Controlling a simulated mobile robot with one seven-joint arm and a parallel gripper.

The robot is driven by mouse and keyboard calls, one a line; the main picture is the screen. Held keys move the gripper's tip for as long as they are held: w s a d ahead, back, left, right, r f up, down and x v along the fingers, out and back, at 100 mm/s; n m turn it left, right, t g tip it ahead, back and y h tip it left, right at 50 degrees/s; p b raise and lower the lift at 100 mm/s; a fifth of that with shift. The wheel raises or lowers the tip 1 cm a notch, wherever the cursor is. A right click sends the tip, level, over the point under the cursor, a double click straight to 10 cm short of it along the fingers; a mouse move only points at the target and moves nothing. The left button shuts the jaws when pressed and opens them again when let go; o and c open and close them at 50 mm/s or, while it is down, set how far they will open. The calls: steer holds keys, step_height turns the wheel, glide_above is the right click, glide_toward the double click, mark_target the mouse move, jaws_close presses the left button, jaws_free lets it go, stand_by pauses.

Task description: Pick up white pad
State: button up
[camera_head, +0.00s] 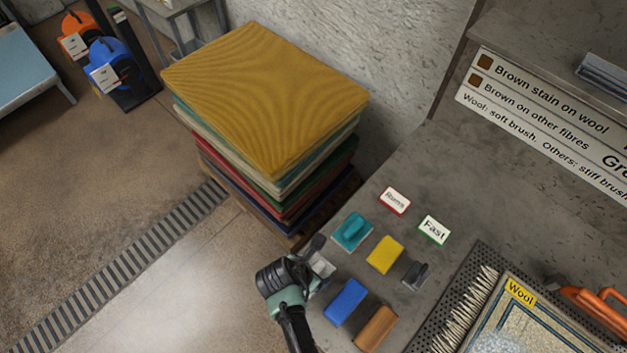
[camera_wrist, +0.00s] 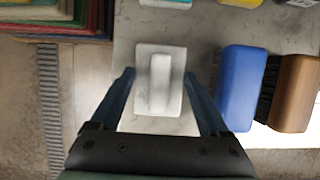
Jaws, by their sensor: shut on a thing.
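The white pad (camera_head: 322,266) is at the near left edge of the grey bench, partly hidden by my gripper (camera_head: 312,268) in the head view. In the wrist view, the white pad (camera_wrist: 173,100) is a pale rectangle with a raised grip bar along its middle. It lies between the two dark fingers of my gripper (camera_wrist: 160,78), which is shut on it. I cannot tell whether the pad touches the bench or is just above it.
On the bench (camera_head: 440,165) are a teal pad (camera_head: 352,231), a yellow block (camera_head: 385,255), a small grey tool (camera_head: 415,275), a blue brush (camera_head: 346,302) and a brown brush (camera_head: 376,328). A rug stack (camera_head: 265,90) stands behind left. A bristled brush and framed wool rug lie right.

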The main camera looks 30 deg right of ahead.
steer(key=shift+r, duration=0.1)
step_height(320, 180, up, 10)
steer(key=shift+f, duration=0.1)
stand_by(0.7)
steer(key=o, duration=0.6)
steer(key=c, duration=0.5)
